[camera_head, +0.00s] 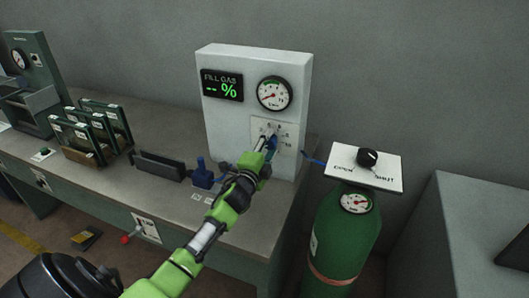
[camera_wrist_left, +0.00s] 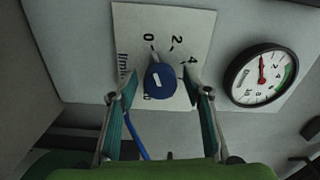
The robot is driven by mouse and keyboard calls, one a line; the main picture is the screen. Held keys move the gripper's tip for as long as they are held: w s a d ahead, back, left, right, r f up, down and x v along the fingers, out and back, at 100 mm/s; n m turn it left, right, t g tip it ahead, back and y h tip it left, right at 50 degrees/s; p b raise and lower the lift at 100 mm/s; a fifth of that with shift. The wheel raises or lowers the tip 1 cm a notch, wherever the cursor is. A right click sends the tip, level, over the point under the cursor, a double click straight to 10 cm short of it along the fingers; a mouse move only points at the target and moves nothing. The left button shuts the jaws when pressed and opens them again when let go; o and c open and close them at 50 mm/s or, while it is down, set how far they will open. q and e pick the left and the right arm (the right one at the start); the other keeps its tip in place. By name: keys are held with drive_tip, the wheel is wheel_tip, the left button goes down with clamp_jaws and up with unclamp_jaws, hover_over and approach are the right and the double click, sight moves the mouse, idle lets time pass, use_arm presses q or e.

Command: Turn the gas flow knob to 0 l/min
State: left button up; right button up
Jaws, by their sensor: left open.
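The blue gas flow knob (camera_wrist_left: 160,80) sits on a white scale plate (camera_wrist_left: 190,25) with printed numbers; 0, 2 and 4 are readable. In the head view the knob (camera_head: 273,142) is partly hidden by my left gripper (camera_head: 266,145) at the front of the white panel box (camera_head: 222,121). In the left wrist view my left gripper (camera_wrist_left: 160,87) is open, with one finger on each side of the knob; contact is not clear. My right gripper is not in view.
A green gas cylinder (camera_head: 345,238) with an OPEN/SHUT valve plate (camera_head: 345,168) stands right of the bench. A blue fitting (camera_head: 203,174) and racks (camera_head: 92,133) are left.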

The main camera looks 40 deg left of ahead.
use_arm(q)
drive_tip(key=v, duration=1.1)
drive_tip(key=shift+s, duration=0.3)
drive_tip(key=shift+f, duration=0.1)
